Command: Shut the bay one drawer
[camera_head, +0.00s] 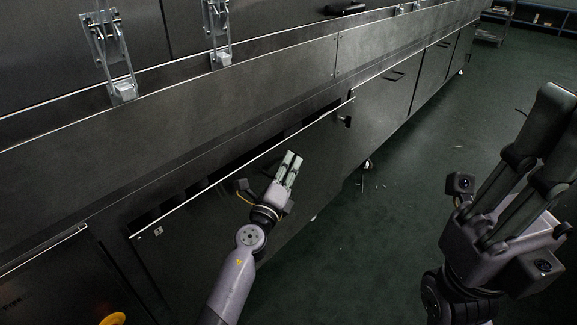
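A wide dark drawer (200,235) in the lower row of the dryer stands partly out; I take it for the bay one drawer. Its bright top edge runs diagonally, with a dark gap behind it. A small label on its front is too small to read. My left gripper (291,160) is in front of the drawer front, its two pale fingers close together with nothing between them. I cannot tell whether the fingertips touch the drawer. My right gripper (555,110) is raised at the right, away from the drawer, and partly cut off by the picture edge.
More dark fronts with handles (394,75) continue along the machine to the upper right. Metal latches (108,50) stand on the ledge above. Green floor (400,210) with scattered debris is open to the right. A yellow round part (113,319) shows at the lower left.

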